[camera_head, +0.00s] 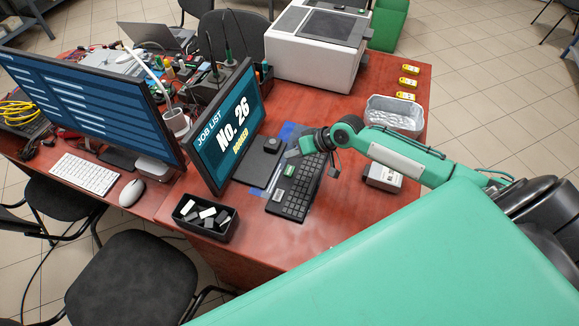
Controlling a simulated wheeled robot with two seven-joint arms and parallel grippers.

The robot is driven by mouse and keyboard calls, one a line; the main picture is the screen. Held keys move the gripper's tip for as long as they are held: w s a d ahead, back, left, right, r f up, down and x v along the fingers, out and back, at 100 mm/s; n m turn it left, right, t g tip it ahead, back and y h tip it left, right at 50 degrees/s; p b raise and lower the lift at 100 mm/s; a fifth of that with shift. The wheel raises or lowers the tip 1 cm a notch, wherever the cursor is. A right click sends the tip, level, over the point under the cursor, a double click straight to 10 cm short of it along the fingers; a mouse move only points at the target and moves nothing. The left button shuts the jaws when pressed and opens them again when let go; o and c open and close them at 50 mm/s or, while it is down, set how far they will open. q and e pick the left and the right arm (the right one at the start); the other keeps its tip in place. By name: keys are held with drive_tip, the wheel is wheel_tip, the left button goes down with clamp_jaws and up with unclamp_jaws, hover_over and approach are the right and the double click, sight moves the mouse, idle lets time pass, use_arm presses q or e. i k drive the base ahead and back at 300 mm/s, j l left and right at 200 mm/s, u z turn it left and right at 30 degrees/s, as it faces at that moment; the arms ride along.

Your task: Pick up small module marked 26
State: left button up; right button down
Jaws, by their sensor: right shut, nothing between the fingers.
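My right gripper (291,154) reaches in from the right on a green arm and hangs above the black keyboard (297,200). It is shut and empty. Three small yellow modules (408,82) lie in a row at the back right of the table. I cannot read the number 26 on any module. The tilted screen (228,125) reads "JOB LIST No. 26 BOOKED". My left gripper is out of view.
A black bin (187,228) of black and white pieces stands at the table's front left. A lined grey basket (374,119) and a grey box (383,178) stand on the right. A white machine (300,68) is at the back. My green body part covers the lower right.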

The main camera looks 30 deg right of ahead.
sight(378, 175)
drive_tip(key=k+l, duration=0.35)
drive_tip(key=l, duration=0.15)
drive_tip(key=k+l, duration=0.75)
drive_tip(key=l, duration=0.25)
